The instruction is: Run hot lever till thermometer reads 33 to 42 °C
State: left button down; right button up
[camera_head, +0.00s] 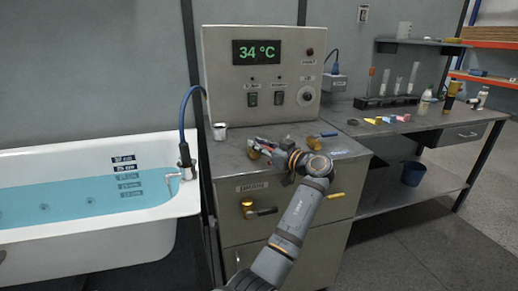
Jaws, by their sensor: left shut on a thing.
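The thermometer display (257,52) on the grey control panel reads 34 °C in green. My left gripper (259,148) is over the left part of the grey cabinet top, shut on a lever with a yellow part (253,153). This looks like the hot lever, but the fingers hide most of it and its label cannot be read. My right gripper is out of view. The bathtub (105,223) at the left holds blue water (80,200).
A blue hose (183,108) runs from the panel to a spout (184,160) at the tub's edge. A drain lever (260,210) is on the cabinet front. A side bench (440,122) with small items stands at right.

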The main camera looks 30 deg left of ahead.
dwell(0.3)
pick_arm(q)
jog(key=c, duration=1.2)
grip_release()
jog(key=d, duration=0.2)
jog(key=s+d, duration=0.1)
jog(key=d, duration=0.4)
jog(key=shift+s+d, duration=0.15)
